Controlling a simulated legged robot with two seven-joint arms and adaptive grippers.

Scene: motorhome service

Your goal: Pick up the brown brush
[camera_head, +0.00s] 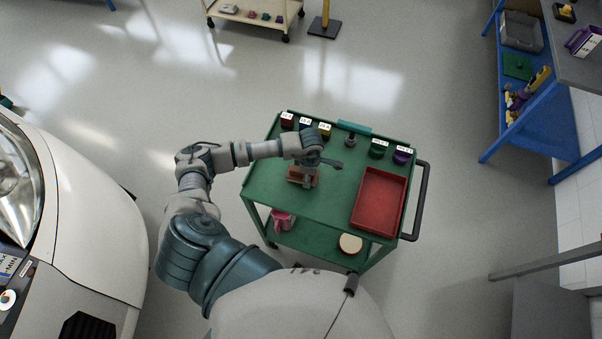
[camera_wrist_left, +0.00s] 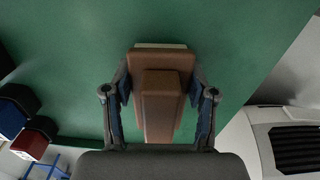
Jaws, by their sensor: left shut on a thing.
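The brown brush (camera_head: 294,174) is at the left part of the green cart top, under my left gripper. In the left wrist view the brown brush (camera_wrist_left: 160,95) sits between the two fingers, with a pale strip along its far edge. My left gripper (camera_head: 309,178) points down onto it and is shut on it; both fingers (camera_wrist_left: 160,92) press its sides in the wrist view. I cannot tell whether the brush touches the cart top or is just above it. My right gripper is not in view.
The green cart (camera_head: 335,205) carries a red tray (camera_head: 379,199) at right and several small labelled containers (camera_head: 380,149) along its back edge. A pink item (camera_head: 282,220) and a round tan item (camera_head: 350,243) are on its lower shelf. A white vehicle (camera_head: 90,235) stands left; a blue-framed bench (camera_head: 570,120) stands right.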

